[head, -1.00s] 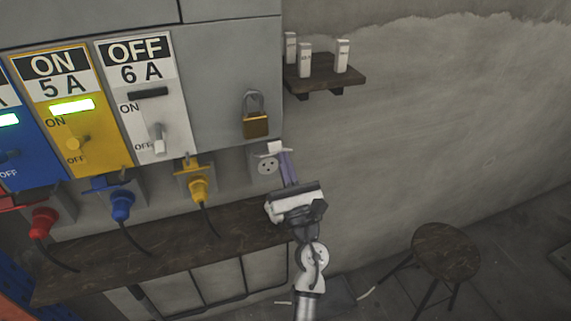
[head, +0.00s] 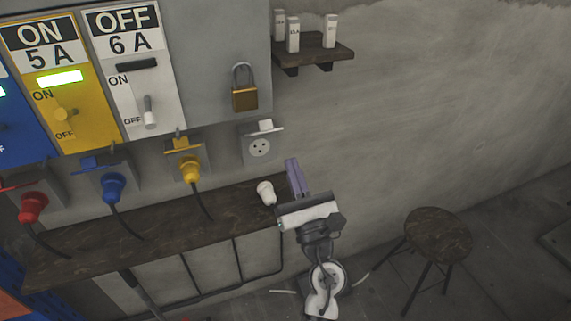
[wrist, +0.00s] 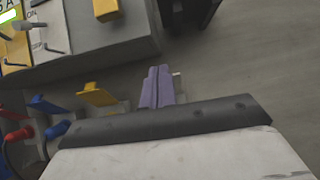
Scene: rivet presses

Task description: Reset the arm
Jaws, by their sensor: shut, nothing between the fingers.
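My gripper (head: 294,178) is at the right end of the wooden shelf, in front of the wall. Its purple fingers are shut with nothing between them; they also show together in the wrist view (wrist: 157,88). A white plug (head: 265,192) lies on the shelf just left of the fingers, apart from them as far as the head view shows. The white socket (head: 260,147) above and left of the gripper has its holes in view and no plug in it.
Panels reading ON 5 A (head: 62,90) and OFF 6 A (head: 135,75) are at the left, with a padlock (head: 244,97) beside them. Red, blue and yellow plugs (head: 190,170) sit in sockets below. A small shelf (head: 318,50) holds white boxes. A stool (head: 438,236) stands right. The right wall is clear.

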